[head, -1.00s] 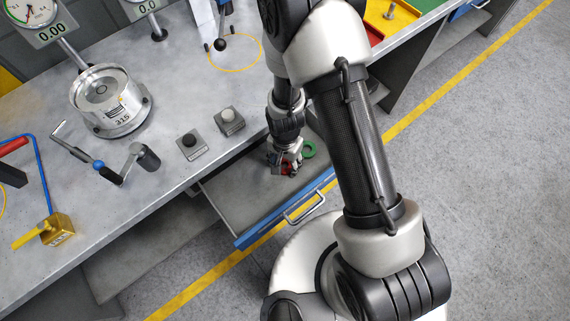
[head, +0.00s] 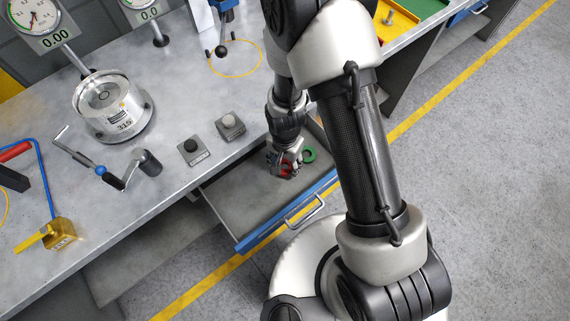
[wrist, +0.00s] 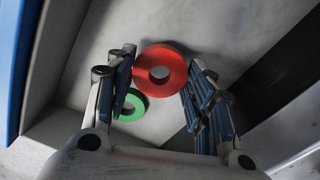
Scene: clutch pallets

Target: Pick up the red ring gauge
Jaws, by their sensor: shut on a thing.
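The red ring gauge (wrist: 160,57) is a thick red ring with a round hole, between the two fingers of my gripper (wrist: 160,80) in the wrist view. My gripper is shut on it. In the head view my gripper (head: 284,163) is over the open drawer, and only a bit of the red ring shows there, partly hidden by the fingers. A green ring (wrist: 131,105) lies on the drawer floor, seen beyond the left finger in the wrist view. It also shows in the head view (head: 309,155), just right of my gripper.
The open drawer (head: 238,203) has a blue front with a metal handle (head: 305,209). The workbench (head: 160,190) above it carries two small button boxes, a round metal gauge (head: 112,108), a crank tool and a brass block (head: 58,233).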

